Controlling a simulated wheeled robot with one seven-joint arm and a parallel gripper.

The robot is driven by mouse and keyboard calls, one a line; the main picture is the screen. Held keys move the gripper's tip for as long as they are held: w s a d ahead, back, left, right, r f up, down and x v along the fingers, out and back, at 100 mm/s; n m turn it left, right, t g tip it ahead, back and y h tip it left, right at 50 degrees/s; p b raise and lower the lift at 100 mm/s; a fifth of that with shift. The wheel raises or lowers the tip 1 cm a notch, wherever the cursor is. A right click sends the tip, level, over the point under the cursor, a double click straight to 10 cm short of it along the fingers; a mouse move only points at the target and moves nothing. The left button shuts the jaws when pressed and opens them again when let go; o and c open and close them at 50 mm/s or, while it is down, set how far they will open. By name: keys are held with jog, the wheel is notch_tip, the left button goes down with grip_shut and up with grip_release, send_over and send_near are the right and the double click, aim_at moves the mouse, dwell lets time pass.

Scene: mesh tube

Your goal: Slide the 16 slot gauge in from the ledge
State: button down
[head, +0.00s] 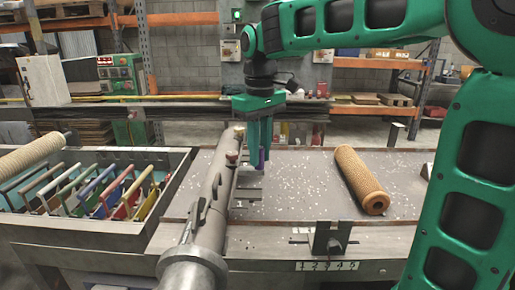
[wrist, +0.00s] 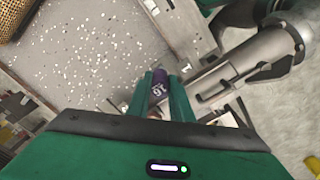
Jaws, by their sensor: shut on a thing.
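My gripper (head: 261,152) is shut on the purple slot gauge (head: 262,164), above the table just right of the grey metal tube (head: 212,205). Small flat metal ledge pieces (head: 246,192) lie below the gripper beside the tube. Whether the gauge touches the tube or ledge I cannot tell.
A tray (head: 165,205) at the left holds several coloured gauges and a pale roll. A tan mesh tube (head: 361,181) lies at the right on the speckled table. A dark bracket (head: 331,238) stands on the front edge above a numbered strip (head: 327,266).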

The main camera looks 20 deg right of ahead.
aim_at(248, 168)
jog(key=shift+d+f, duration=0.15)
jog(key=shift+f, duration=1.25)
jog(key=shift+d+f, duration=0.15)
jog(key=shift+f, duration=1.2)
jog(key=shift+a+f, duration=0.25)
jog(key=shift+f, duration=0.2)
jog(key=shift+s, duration=0.1)
jog(key=shift+w+a, duration=0.3)
jog(key=shift+a, duration=0.45)
jog(key=shift+w+a, duration=0.25)
jog(key=shift+a, duration=0.45)
jog(key=c, duration=1.5)
grip_release()
